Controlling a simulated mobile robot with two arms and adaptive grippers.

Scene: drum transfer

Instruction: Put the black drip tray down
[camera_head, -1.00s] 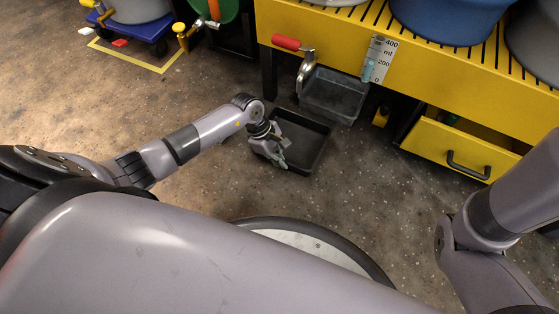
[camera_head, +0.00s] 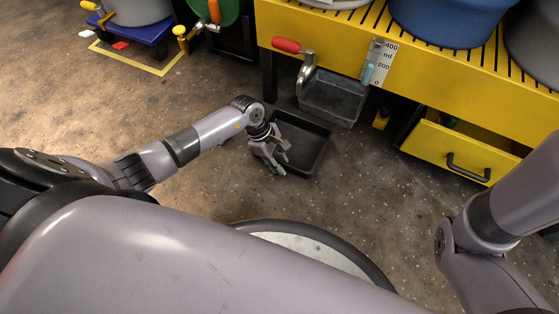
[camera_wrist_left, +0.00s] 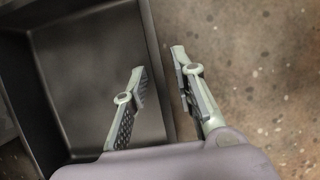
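The black drip tray (camera_head: 312,148) is a shallow rectangular tray. It appears to rest on the floor in front of the yellow stand. My left gripper (camera_head: 281,166) is at the tray's left, near side. In the left wrist view the gripper (camera_wrist_left: 160,66) is open. The tray's side wall (camera_wrist_left: 154,60) runs between its two fingers, with a gap visible on each side. One finger is over the inside of the tray, the other over the floor outside. The tray looks empty. My right arm shows at the right, but its gripper is out of view.
A grey bin (camera_head: 334,98) stands behind the tray, under a red-handled tap (camera_head: 306,66) on the yellow stand (camera_head: 440,70). An open yellow drawer (camera_head: 455,150) juts out at the right. A blue dolly (camera_head: 140,30) is at the far left. The floor left of the tray is clear.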

